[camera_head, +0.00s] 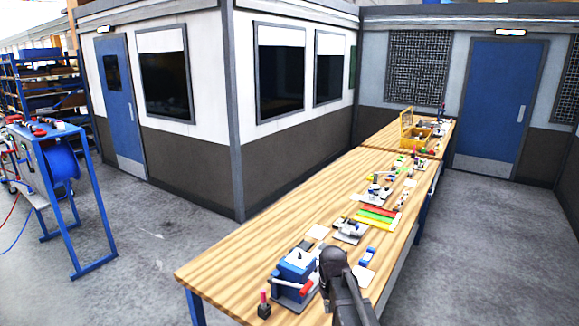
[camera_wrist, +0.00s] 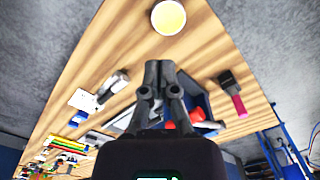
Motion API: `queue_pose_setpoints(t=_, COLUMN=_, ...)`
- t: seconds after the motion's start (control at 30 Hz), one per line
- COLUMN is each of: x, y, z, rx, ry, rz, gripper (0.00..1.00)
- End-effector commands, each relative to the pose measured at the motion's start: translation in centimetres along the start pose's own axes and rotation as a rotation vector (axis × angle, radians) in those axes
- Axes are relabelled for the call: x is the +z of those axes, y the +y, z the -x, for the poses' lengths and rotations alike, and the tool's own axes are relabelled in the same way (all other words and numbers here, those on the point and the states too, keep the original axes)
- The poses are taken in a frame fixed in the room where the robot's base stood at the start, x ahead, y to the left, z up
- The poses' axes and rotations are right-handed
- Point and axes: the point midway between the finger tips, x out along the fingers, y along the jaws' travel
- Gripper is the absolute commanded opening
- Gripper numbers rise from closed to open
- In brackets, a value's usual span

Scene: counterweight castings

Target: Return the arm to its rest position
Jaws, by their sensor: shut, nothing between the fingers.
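My gripper (camera_wrist: 158,70) shows in the wrist view with its dark fingers together and nothing between them. It is above the wooden workbench (camera_wrist: 125,35). In the head view my dark arm reaches over the near part of the bench (camera_head: 235,255), and I cannot make out the fingertips there. A blue device with a red handle (camera_head: 296,268) stands on the bench just left of my arm. In the wrist view this device (camera_wrist: 203,103) is partly hidden behind my gripper.
A black item with a pink part (camera_head: 264,304) stands near the front edge. It also shows in the wrist view (camera_wrist: 237,103), as does a yellow disc (camera_wrist: 168,17). Floor right of the bench is clear.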

Motion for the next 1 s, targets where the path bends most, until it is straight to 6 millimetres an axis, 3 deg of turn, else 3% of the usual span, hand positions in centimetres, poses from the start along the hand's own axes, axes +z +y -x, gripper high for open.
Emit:
queue_pose_setpoints(t=0.03, x=3.0, y=0.3, z=-1.7, rx=0.000, ry=0.000, rz=-0.035, gripper=0.00)
queue_pose_setpoints(t=0.2, x=9.0, y=1.2, z=-4.1, rx=0.000, ry=0.000, rz=-0.144, gripper=0.00)
queue_pose_setpoints(t=0.4, x=13.1, y=1.8, z=-5.5, rx=0.000, ry=0.000, rz=-0.227, gripper=0.00)
queue_pose_setpoints(t=0.53, x=13.9, y=1.9, z=-5.7, rx=0.001, ry=0.000, rz=-0.248, gripper=0.00)
queue_pose_setpoints(t=1.0, x=13.8, y=1.9, z=-5.7, rx=0.001, ry=0.000, rz=-0.249, gripper=0.00)
